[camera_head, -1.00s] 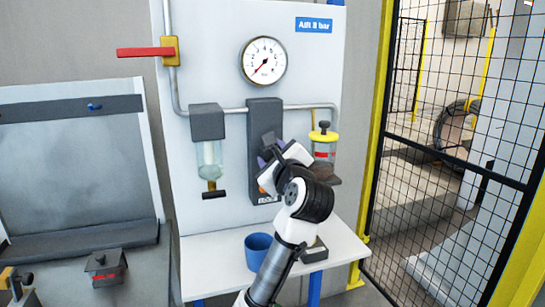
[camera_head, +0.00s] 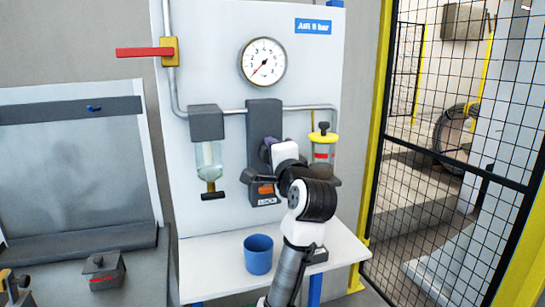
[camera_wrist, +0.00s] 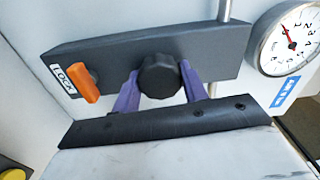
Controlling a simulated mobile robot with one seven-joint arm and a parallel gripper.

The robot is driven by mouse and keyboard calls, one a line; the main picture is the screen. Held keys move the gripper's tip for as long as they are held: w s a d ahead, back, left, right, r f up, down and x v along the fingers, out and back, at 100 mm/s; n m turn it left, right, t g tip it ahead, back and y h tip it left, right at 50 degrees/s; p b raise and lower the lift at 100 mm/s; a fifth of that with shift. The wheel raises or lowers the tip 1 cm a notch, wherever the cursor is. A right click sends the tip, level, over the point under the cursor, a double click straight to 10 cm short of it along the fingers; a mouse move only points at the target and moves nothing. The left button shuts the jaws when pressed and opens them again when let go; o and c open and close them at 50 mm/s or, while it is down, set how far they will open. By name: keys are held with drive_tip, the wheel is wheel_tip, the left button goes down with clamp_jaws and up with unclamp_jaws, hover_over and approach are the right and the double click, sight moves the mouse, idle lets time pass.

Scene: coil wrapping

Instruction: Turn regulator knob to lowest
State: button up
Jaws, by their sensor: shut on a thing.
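The regulator (camera_head: 264,115) is a dark grey upright block on the white wall panel. Its black ribbed knob (camera_wrist: 159,76) sits between the two purple fingers of my gripper (camera_wrist: 159,88) in the wrist view, and the gripper is shut on it. In the head view my gripper (camera_head: 270,150) and arm hide the knob. The round pressure gauge (camera_head: 263,62) has a red needle pointing down-left in the head view; it also shows in the wrist view (camera_wrist: 290,38). An orange lock lever (camera_wrist: 83,83) is beside the knob, near the LOCK label.
A red-handled valve (camera_head: 147,52) is at upper left. A filter bowl (camera_head: 208,155) hangs left of the regulator and a yellow-topped lubricator (camera_head: 322,140) stands right. A blue cup (camera_head: 258,254) stands on the white shelf (camera_head: 215,270). A mesh fence (camera_head: 450,150) is at right.

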drive_tip(key=n, duration=0.6)
drive_tip(key=shift+n, duration=0.3)
drive_tip(key=n+b, duration=0.1)
drive_tip(key=n, duration=0.3)
drive_tip(key=shift+n, duration=0.4)
drive_tip(key=shift+y, duration=0.3)
drive_tip(key=o, duration=1)
drive_tip(key=shift+r, duration=0.1)
drive_tip(key=b+v, duration=0.3)
drive_tip(key=v, duration=1.1)
drive_tip(key=shift+b, duration=0.4)
drive_tip(key=shift+a+r, duration=0.1)
drive_tip(key=shift+r, duration=0.05)
